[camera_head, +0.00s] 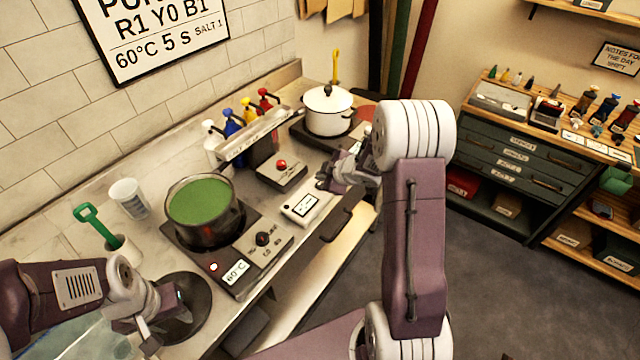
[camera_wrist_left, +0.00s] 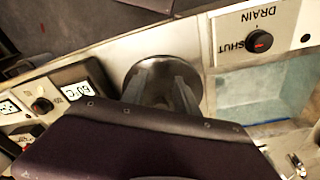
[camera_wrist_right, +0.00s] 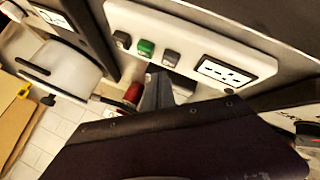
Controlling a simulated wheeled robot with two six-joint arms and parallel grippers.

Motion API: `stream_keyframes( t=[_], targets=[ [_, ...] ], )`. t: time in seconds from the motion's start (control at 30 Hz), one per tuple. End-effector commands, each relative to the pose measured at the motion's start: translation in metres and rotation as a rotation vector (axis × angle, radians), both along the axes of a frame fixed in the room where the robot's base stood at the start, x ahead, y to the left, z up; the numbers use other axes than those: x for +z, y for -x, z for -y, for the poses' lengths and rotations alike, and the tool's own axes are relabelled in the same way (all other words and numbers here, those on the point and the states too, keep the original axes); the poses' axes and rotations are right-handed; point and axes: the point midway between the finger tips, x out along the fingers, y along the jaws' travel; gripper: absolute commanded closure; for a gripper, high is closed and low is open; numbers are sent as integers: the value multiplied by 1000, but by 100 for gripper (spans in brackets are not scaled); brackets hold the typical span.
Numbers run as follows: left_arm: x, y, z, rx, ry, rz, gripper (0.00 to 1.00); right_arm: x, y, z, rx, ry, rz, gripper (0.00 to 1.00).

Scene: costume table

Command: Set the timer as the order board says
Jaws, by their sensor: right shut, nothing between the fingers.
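The order board (camera_head: 155,35) hangs on the tiled wall. Its visible lines read R1 Y0 B1, 60°C, 5 s, SALT 1. The timer (camera_head: 302,208) is a white box on the counter. The right wrist view shows the timer (camera_wrist_right: 190,38) close up, with a green button between two dark ones and a display I cannot read. My right gripper (camera_head: 332,180) is shut and empty beside the timer; its fingertips (camera_wrist_right: 157,90) show near the button row, contact unclear. My left gripper (camera_head: 178,308) hangs over a dark round dish (camera_head: 195,318), its fingers (camera_wrist_left: 163,90) apparently apart and empty.
A pot of green liquid (camera_head: 200,203) stands on a hotplate with a 60°C label (camera_head: 236,271). A box with a red knob (camera_head: 281,168), a rack of coloured bottles (camera_head: 250,135) and a lidded white pot (camera_head: 327,108) stand behind the timer. A cup (camera_head: 129,197) stands left.

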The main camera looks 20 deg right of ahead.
Motion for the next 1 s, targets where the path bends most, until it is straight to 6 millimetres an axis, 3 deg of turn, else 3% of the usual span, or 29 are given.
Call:
stream_keyframes(
  t=[1.0],
  targets=[
    [-10,0,0,0,0,0,64,-13,0,0,0,0,0,100]
  ],
)
